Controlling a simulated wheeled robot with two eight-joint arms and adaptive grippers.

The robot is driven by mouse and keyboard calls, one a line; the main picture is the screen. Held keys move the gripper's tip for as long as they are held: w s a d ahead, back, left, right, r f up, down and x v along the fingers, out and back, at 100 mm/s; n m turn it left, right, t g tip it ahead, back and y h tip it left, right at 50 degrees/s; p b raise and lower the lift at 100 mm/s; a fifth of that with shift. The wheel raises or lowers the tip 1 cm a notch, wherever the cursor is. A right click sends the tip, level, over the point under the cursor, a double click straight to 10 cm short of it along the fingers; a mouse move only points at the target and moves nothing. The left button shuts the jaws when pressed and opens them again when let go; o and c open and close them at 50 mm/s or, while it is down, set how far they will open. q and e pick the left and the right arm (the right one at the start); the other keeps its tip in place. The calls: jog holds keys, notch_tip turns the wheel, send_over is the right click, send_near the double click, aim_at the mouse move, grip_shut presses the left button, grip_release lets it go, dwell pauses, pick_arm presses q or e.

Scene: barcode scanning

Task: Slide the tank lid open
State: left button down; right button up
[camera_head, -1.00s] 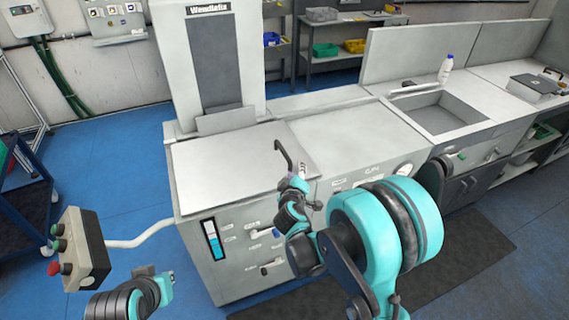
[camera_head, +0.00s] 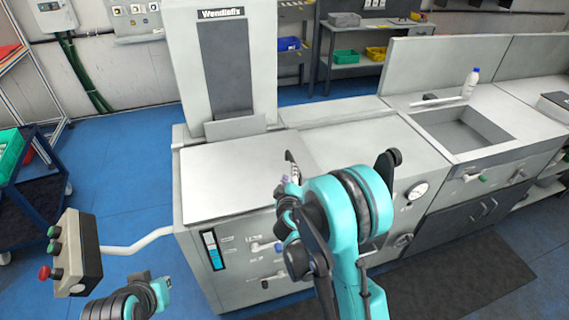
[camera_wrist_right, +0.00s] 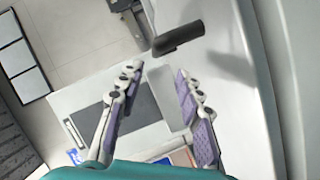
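The tank lid (camera_head: 230,180) is a flat pale grey plate on top of the grey machine at centre left in the head view, lying closed. Its black handle (camera_head: 291,162) stands at the lid's right side, partly hidden by my right arm. In the right wrist view the dark handle (camera_wrist_right: 178,38) lies just beyond the fingertips. My right gripper (camera_head: 285,187) is beside the handle; in the wrist view (camera_wrist_right: 158,72) its fingers are apart with nothing between them. My left gripper (camera_head: 160,287) is low at left, away from the lid; its fingers are too small to judge.
A tall grey column (camera_head: 226,70) stands behind the lid. A control box (camera_head: 76,252) with green and red buttons is at lower left. To the right are a sink (camera_head: 460,130) and a white bottle (camera_head: 470,83).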

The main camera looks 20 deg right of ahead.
aim_at(289, 174)
jog(key=b+x, duration=0.1)
jog(key=x, duration=0.6)
jog(key=shift+w+a+f, duration=0.1)
jog(key=shift+w, duration=0.05)
